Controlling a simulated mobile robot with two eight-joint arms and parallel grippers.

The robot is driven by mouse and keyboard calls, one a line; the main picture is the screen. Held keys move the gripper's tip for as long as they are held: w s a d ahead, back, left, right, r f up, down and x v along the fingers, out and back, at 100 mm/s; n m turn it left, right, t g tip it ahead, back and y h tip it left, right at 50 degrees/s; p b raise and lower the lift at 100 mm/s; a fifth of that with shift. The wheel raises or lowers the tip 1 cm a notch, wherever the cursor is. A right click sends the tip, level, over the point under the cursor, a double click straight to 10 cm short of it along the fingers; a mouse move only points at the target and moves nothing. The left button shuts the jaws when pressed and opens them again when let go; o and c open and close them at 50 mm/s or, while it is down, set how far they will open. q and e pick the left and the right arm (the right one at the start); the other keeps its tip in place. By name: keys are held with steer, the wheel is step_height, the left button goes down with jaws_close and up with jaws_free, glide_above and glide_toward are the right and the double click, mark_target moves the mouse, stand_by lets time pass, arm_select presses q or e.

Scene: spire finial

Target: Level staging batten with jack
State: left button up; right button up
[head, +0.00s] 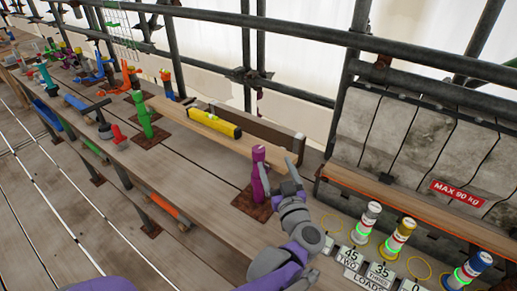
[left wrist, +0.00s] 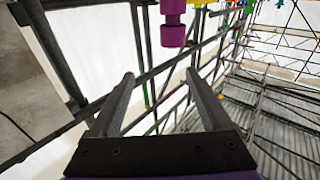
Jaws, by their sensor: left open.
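A long wooden batten (head: 192,118) runs along the bench, between a green jack (head: 142,115) on the left and a purple jack (head: 259,172) on the right. A yellow spirit level (head: 222,124) lies on the batten. The purple jack stands upright on a dark plate, its top near the batten's right end. My left gripper (head: 289,167) is open and empty, just right of the purple jack. In the left wrist view, the purple jack (left wrist: 172,28) shows beyond the open fingers (left wrist: 158,80), apart from them. My right gripper is not in view.
Weights (head: 368,218) with number tags stand on the right, before grey panels and a red "MAX 90 kg" sign (head: 458,194). Scaffold pipes (head: 262,50) rise behind the bench. Several coloured tools and jacks crowd the far left. A dark beam (head: 262,131) lies behind the batten.

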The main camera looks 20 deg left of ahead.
mark_target(264, 154)
arm_select(q)
steer(key=w+a, duration=0.2)
steer(key=w+a+f+g+y+p, duration=0.1)
steer(key=w+a, duration=0.1)
steer(key=w, duration=0.1)
steer(key=w+a+f+n+g+p, duration=0.1)
steer(key=w+a, duration=0.2)
steer(key=shift+f+y, duration=0.2)
steer(key=shift+y, duration=0.1)
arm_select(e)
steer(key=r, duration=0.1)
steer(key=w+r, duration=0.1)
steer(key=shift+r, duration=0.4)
arm_select(q)
jaws_close()
steer(key=shift+d+f+n+g+y+b, duration=0.1)
steer(key=shift+f+n+g+y+b, duration=0.05)
steer(key=shift+n+g+y+b, duration=0.85)
steer(key=shift+n+g+y, duration=0.9)
steer(key=shift+g+y, duration=0.2)
steer(key=shift+g, duration=0.1)
steer(key=shift+r+n+g+y+b, duration=0.2)
steer(key=shift+n+g+y+b, duration=0.15)
steer(key=shift+n+g, duration=0.2)
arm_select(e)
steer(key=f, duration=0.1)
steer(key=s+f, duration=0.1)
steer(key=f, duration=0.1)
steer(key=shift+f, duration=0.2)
